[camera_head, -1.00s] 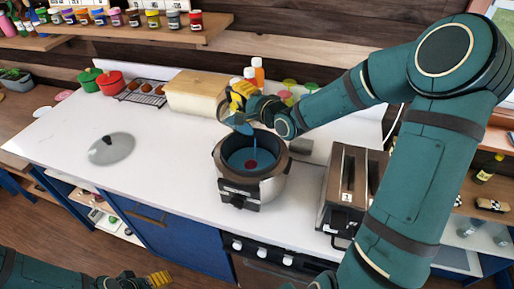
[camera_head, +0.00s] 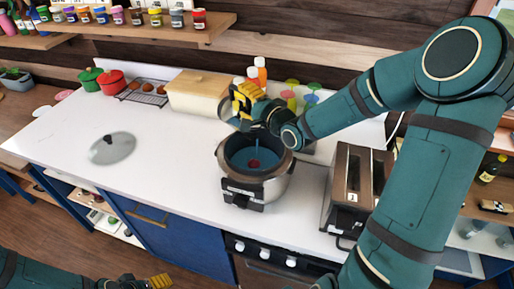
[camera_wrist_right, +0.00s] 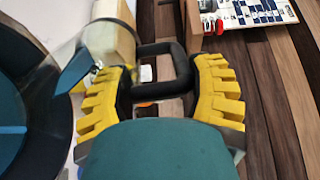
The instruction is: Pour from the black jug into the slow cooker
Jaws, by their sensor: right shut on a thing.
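The slow cooker (camera_head: 268,190) stands uncovered on the white counter with blue liquid and a small red patch inside. Its dark rim also shows at the left of the right wrist view (camera_wrist_right: 52,85). My right gripper (camera_head: 243,100) is shut on the black handle (camera_wrist_right: 182,65) of the jug, whose body (camera_head: 226,108) looks clear and is partly hidden by the gripper. The jug is tilted above the cooker's back left rim, with blue liquid at its lip (camera_wrist_right: 73,72). A thin blue stream (camera_head: 257,145) shows over the cooker's opening. My left gripper (camera_head: 158,281) is low at the front left, away from the counter; its jaws are unclear.
A toaster (camera_head: 345,190) stands close to the cooker's right. A cream box (camera_head: 197,92) and several bottles are behind the jug. A glass lid (camera_head: 112,148) lies on the counter at left, with red (camera_head: 111,80) and green pots behind. The counter between lid and cooker is clear.

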